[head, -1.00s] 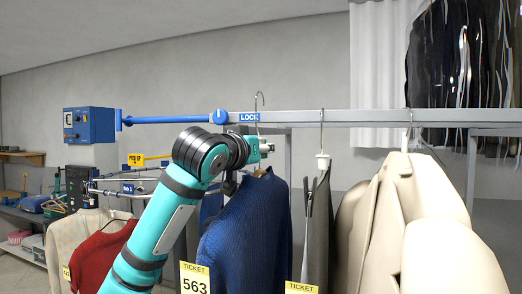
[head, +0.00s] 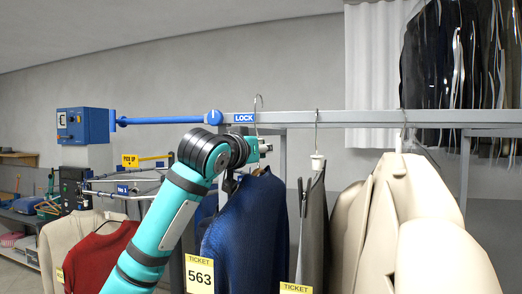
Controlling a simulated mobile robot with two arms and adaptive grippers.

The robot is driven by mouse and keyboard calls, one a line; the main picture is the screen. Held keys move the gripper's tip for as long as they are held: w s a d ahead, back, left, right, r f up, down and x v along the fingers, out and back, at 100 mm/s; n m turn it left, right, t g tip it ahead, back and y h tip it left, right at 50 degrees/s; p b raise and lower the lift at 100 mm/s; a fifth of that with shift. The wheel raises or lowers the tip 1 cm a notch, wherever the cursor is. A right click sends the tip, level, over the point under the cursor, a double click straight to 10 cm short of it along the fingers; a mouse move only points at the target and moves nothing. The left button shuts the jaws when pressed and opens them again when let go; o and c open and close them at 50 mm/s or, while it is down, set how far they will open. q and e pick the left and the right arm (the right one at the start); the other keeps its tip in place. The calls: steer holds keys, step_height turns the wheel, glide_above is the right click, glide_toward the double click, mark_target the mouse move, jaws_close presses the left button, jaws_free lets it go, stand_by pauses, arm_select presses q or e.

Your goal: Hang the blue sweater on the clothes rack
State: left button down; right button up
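The blue sweater (head: 245,230) hangs on a hanger (head: 258,103) whose hook rises above the grey rack rail (head: 360,117). I cannot tell whether the hook rests on the rail. A yellow ticket reading 563 (head: 199,274) is at the sweater's lower left. My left gripper (head: 264,147) is at the hanger's neck, just below the rail, and appears shut on it. My wrist partly hides the fingers. My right gripper is out of view.
A grey garment (head: 314,230) and a cream coat (head: 395,210) hang right of the sweater. A red garment (head: 97,255) hangs lower left.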

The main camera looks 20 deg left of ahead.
mark_target(260, 170)
arm_select(q)
steer(key=shift+f+b, duration=1.1)
steer(key=shift+f, duration=0.45)
steer(key=shift+f, duration=0.15)
stand_by(0.4)
steer(key=c, duration=1.4)
jaws_free()
steer(key=shift+f, duration=0.1)
steer(key=shift+s, duration=0.2)
